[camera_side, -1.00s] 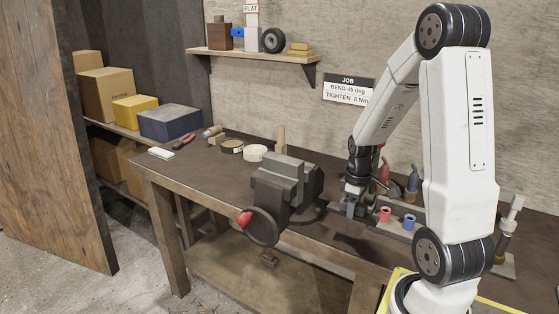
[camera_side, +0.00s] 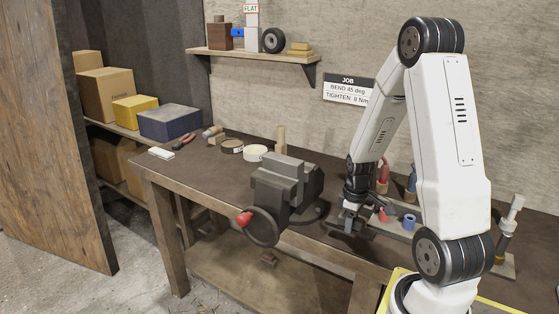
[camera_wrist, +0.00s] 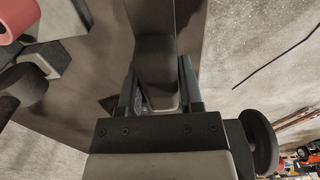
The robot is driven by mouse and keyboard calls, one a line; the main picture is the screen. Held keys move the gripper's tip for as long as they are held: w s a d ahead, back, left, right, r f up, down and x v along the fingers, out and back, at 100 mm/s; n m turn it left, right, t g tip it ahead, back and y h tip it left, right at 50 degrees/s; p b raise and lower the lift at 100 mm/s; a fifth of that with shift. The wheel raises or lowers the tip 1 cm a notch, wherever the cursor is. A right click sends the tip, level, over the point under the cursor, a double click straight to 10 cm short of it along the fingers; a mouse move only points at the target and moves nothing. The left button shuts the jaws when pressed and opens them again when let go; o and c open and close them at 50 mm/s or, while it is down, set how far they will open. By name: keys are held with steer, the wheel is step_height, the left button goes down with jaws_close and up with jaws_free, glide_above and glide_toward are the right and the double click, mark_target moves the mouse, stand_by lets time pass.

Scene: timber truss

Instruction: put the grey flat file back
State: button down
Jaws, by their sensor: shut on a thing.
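My gripper (camera_wrist: 157,90) is shut on a dark grey flat bar, the grey flat file (camera_wrist: 153,45), in the wrist view. The bar runs from between the fingers to the top edge of the picture, where it is cut off. In the side view my gripper (camera_side: 352,224) is low over the bench, just right of the vice, at the left end of the tool rack (camera_side: 398,235). There the file is hard to make out against the dark gripper, and I cannot tell whether it touches the rack or bench.
The grey vice (camera_side: 285,185) stands close on the left. A red-handled tool (camera_side: 384,176) and a blue-handled tool (camera_side: 411,185) stand behind.

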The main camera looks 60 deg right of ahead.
steer(key=shift+f, duration=1.55)
steer(key=shift+f, duration=0.15)
steer(key=shift+c, duration=1.2)
jaws_free()
steer(key=shift+r, duration=6.15)
steer(key=shift+a, duration=0.1)
steer(key=w+a+f+t, duration=0.1)
steer(key=w+a, duration=0.1)
steer(key=a, duration=0.9)
steer(key=w+a+f+t, duration=0.1)
steer(key=w+a, duration=0.2)
steer(key=a, duration=0.9)
steer(key=shift+w+a+t, duration=0.15)
steer(key=shift+w+t, duration=0.1)
steer(key=shift+t, duration=0.05)
